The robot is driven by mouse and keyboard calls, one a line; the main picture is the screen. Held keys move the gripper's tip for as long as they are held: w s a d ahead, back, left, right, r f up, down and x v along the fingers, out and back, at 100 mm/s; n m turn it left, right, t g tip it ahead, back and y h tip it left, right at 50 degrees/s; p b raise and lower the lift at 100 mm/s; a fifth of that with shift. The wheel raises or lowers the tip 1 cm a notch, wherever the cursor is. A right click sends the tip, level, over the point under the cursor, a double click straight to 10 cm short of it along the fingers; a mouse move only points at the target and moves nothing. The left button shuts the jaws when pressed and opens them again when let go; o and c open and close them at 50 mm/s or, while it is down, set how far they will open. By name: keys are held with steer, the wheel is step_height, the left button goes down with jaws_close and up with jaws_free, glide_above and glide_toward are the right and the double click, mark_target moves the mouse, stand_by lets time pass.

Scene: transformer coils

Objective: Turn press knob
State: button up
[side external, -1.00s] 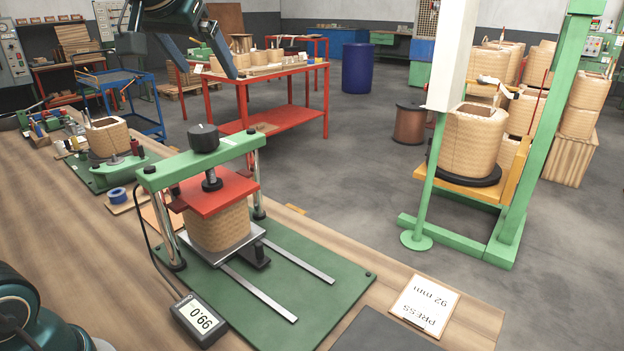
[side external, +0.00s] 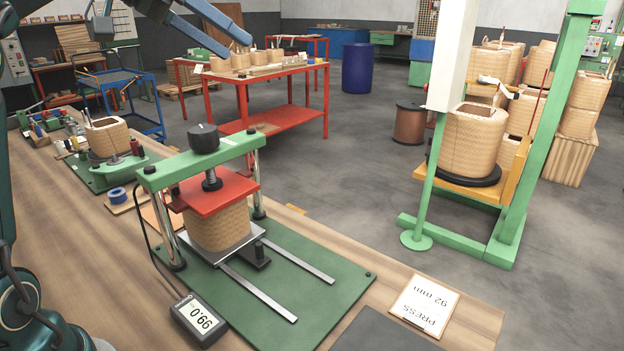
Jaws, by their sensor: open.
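The press knob (side external: 204,138) is a black round knob on top of the green crossbar (side external: 200,163) of a small press. A threaded screw runs from the crossbar down to a red plate (side external: 214,192). The plate lies on a tan woven coil (side external: 219,228) that stands on a metal plate. The gripper's upper part is out of frame.
A wired display (side external: 199,319) reads 99.0, upside down. A card (side external: 424,305) reads "PRESS 92 mm". Two flat rails (side external: 258,292) lie on the green base (side external: 330,310). A coil fixture (side external: 107,137) stands at the left. A green stand (side external: 505,215) rises at the right.

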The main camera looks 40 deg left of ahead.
steer(key=s+a+r+m+t+h, duration=0.3)
steer(key=a+r+m+t+h, duration=0.2)
steer(key=r, duration=0.6)
steer(key=shift+s+a+r+m+t, duration=0.25)
steer(key=shift+s+a+m+t, duration=0.15)
steer(key=shift+a, duration=0.2)
